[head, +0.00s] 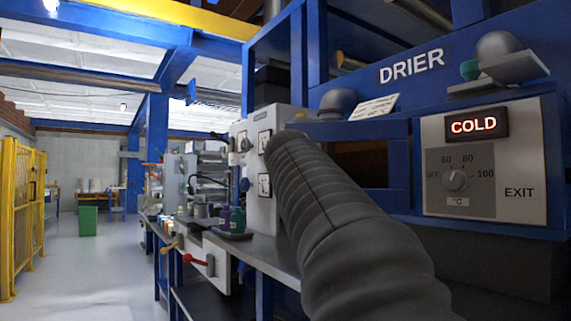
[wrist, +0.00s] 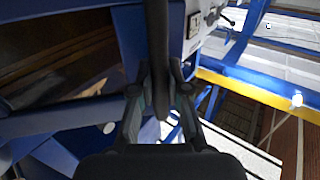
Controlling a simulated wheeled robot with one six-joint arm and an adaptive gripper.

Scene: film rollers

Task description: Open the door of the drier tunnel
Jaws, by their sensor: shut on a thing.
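The drier tunnel (head: 470,75) is the blue housing at the right of the head view. A blue door or frame (head: 360,130) surrounds a dark opening (head: 368,160) there; my arm covers part of it, and I cannot tell how far the door stands open. In the wrist view, the dark brown inside (wrist: 60,65) shows at left behind blue edges. My gripper (wrist: 162,95) is shut on a dark bar (wrist: 156,40), seemingly the door handle, running down from the top between the fingers. In the head view my grey ribbed arm hides the gripper.
A control panel (head: 482,165) with a dial and a lit COLD sign is right of the opening. A grey bench (head: 235,250) with small bottles (head: 232,220) lies left of my arm. The floor (head: 100,270) at left is clear up to a yellow fence (head: 20,210).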

